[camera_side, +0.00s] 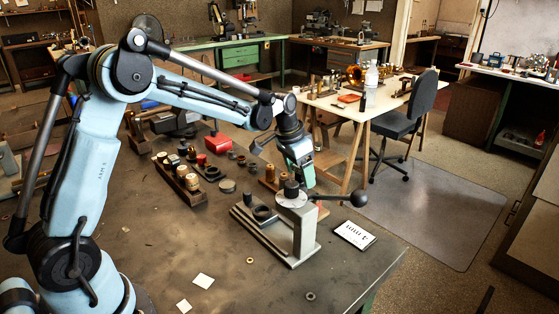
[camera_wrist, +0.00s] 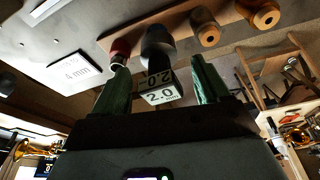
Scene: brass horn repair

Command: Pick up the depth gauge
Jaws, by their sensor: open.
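No thing is clearly readable as the depth gauge. The likeliest is a small pale block marked "2.0 mm" (camera_wrist: 159,95), with a dark round-headed piece (camera_wrist: 157,45) just beyond it in the wrist view. My gripper (camera_wrist: 160,66) is open, its two green fingers on either side of the block with gaps showing; I see no grip on it. In the side view my gripper (camera_side: 303,178) points down just behind the grey bench tool with a black-ball lever (camera_side: 305,238). The block cannot be made out there.
A wooden rack (camera_wrist: 228,40) beside the fingers carries a red-headed piece (camera_wrist: 120,52) and wooden knobs (camera_wrist: 264,15). A white card (camera_side: 355,235) lies right of the bench tool. A red box (camera_side: 219,143) stands farther back. The bench's front is mostly clear.

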